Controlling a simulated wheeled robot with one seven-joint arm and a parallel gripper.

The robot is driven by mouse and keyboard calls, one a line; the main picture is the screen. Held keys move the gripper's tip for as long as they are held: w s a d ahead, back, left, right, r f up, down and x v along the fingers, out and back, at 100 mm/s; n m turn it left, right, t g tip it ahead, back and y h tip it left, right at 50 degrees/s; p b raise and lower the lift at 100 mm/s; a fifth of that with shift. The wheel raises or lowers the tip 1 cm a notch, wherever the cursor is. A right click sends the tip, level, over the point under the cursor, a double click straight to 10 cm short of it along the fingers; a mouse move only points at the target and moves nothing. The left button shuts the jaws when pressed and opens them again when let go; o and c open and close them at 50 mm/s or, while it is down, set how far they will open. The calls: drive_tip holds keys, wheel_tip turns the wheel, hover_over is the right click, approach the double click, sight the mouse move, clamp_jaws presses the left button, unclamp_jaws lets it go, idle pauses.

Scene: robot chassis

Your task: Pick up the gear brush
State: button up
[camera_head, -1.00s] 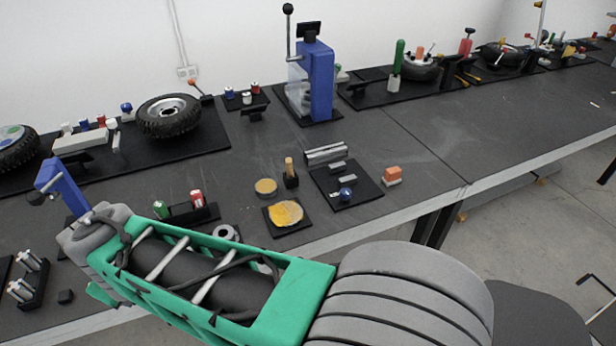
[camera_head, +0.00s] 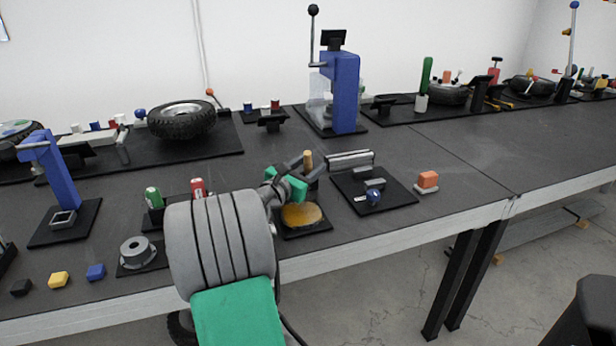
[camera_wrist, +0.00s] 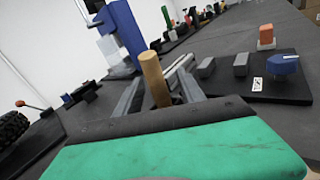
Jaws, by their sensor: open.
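My gripper (camera_head: 304,167) is open, with one finger on each side of the handle. I cannot tell whether either finger touches it.
To the right is a black mat (camera_head: 396,193) with metal blocks and a blue knob. An orange block (camera_head: 428,180) stands farther right. A blue press (camera_head: 344,90) stands behind.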

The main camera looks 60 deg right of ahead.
drive_tip(key=d, duration=0.2)
drive_tip(key=shift+s+d, duration=0.1)
drive_tip(key=shift+d, duration=0.3)
drive_tip(key=shift+c, duration=0.3)
clamp_jaws()
